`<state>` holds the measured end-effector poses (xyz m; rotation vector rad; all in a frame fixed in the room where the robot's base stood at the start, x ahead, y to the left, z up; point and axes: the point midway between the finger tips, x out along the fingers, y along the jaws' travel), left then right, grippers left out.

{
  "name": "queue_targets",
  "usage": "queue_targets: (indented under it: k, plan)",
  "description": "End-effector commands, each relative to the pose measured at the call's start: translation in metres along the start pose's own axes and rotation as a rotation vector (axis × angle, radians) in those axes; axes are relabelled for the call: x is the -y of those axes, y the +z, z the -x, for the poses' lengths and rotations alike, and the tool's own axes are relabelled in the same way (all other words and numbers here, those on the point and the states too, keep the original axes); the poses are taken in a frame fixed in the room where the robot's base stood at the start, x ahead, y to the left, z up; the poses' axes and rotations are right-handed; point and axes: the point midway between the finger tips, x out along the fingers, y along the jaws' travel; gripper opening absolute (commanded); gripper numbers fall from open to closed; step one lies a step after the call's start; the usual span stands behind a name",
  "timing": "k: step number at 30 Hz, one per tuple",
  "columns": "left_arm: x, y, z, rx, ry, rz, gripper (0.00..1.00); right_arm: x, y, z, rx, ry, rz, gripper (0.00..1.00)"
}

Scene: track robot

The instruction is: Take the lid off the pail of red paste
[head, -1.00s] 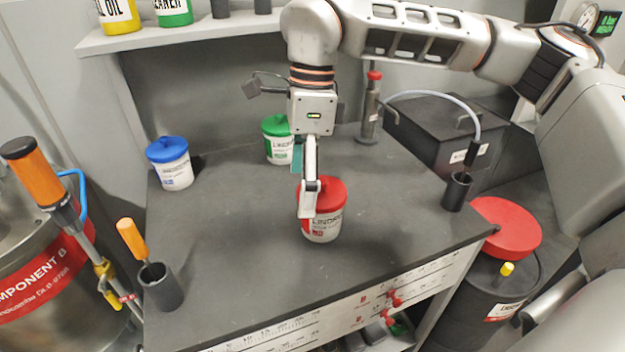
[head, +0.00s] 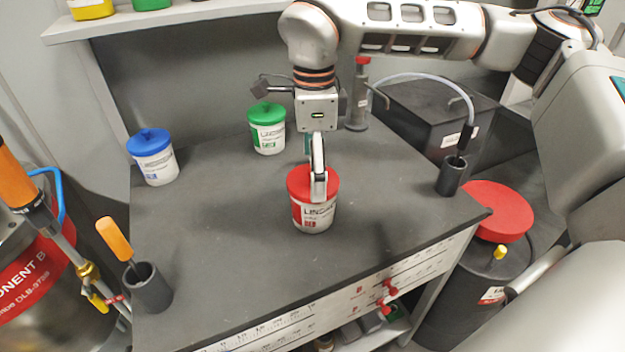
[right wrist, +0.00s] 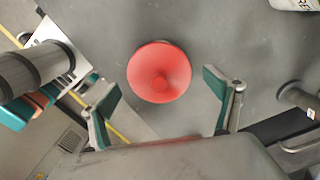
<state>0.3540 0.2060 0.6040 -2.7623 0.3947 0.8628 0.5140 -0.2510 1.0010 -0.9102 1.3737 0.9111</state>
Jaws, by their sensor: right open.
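The pail of red paste (head: 315,216) stands upright on the dark worktop, a white tub with its red lid (head: 296,183) on it. In the right wrist view the lid (right wrist: 160,72) is a red disc with a central knob. My right gripper (head: 319,187) points down at the lid, with a finger overlapping it in the head view. Its two fingers are spread wide, one to each side of the lid in the wrist view, with gaps between. I cannot tell the exact height of the fingertips above the lid. My left gripper is not in view.
A green-lidded pail (head: 267,130) and a blue-lidded pail (head: 152,160) stand behind and left. A dark cup with an orange-handled tool (head: 148,288) is at front left. Another cup (head: 451,177) and a black box (head: 425,115) are at right. The worktop around the red pail is clear.

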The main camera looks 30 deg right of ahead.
Motion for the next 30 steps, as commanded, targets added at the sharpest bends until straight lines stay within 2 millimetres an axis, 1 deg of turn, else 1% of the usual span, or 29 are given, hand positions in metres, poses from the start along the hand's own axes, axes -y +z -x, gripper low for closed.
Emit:
queue_targets:
  k: [2,6,7,8,9,11,12,14,15,17,26,30]
  plan:
    - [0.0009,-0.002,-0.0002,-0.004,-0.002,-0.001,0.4,0.0,0.0002,-0.0026,0.001,-0.001,0.0,0.89]
    - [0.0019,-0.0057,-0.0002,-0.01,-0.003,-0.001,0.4,0.0,0.0003,-0.0017,0.001,-0.002,0.0,0.89]
    - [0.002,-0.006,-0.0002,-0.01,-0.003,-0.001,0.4,0.0,0.0003,-0.0016,0.001,-0.002,0.0,0.87]
    - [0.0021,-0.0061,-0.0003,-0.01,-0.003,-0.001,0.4,-0.0001,0.0003,-0.0016,0.001,-0.002,0.0,0.79]
    - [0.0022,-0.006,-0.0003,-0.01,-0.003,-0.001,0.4,-0.0001,0.0004,-0.0016,0.001,-0.002,0.0,0.68]
    - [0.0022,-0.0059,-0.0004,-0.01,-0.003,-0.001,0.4,-0.0001,0.0004,-0.0016,0.001,-0.001,0.0,0.53]
    - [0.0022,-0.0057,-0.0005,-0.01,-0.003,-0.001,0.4,-0.0001,0.0004,-0.0016,0.001,-0.001,0.0,0.42]
    - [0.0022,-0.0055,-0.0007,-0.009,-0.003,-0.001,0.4,-0.0002,0.0004,-0.0018,0.001,-0.001,0.0,0.27]
    - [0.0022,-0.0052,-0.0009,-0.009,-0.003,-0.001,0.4,-0.0002,0.0003,-0.0021,0.001,-0.001,0.0,0.16]
    - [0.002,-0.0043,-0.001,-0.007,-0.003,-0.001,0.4,-0.0001,0.0002,-0.0025,0.0,-0.001,0.0,0.01]
    - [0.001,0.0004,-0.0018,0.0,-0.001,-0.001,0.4,-0.0006,-0.0001,-0.0035,-0.001,0.002,0.001,0.0]
    - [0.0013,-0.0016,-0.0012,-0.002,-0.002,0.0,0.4,-0.0004,0.0001,0.0042,-0.001,0.0,0.001,0.0]
